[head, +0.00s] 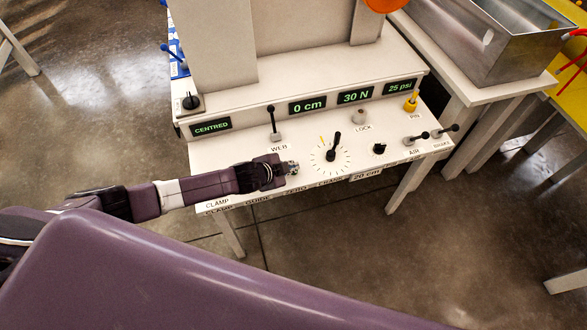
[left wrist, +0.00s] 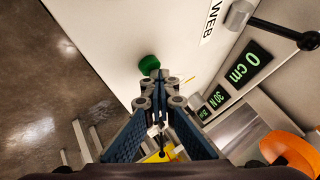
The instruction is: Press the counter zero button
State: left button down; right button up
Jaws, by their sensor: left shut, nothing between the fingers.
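The control panel (head: 225,152) is a white sloped board with labels along its front edge, one reading ZERO. My left gripper (head: 291,168) is shut and empty, low over the panel, left of the dial and behind the ZERO label. In the left wrist view a round green button (left wrist: 149,64) shows just beyond the shut fingertips (left wrist: 160,78). I cannot tell whether they touch it. The button cannot be made out in the head view. The counter display (head: 307,105) reads 0 cm. My right gripper is not in view.
The black WEB lever (head: 273,122) stands behind the gripper. A metal tank (head: 490,45) stands at the back right.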

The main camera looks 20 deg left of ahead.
pick_arm(q)
jog(key=shift+a+f, duration=0.1)
jog(key=shift+f, duration=0.2)
dwell(0.4)
jog(key=shift+r+p, duration=1)
jog(key=shift+r, duration=0.1)
notch_tip(320, 180, up, 5)
jog(key=p, duration=0.5)
jog(key=shift+r, duration=0.1)
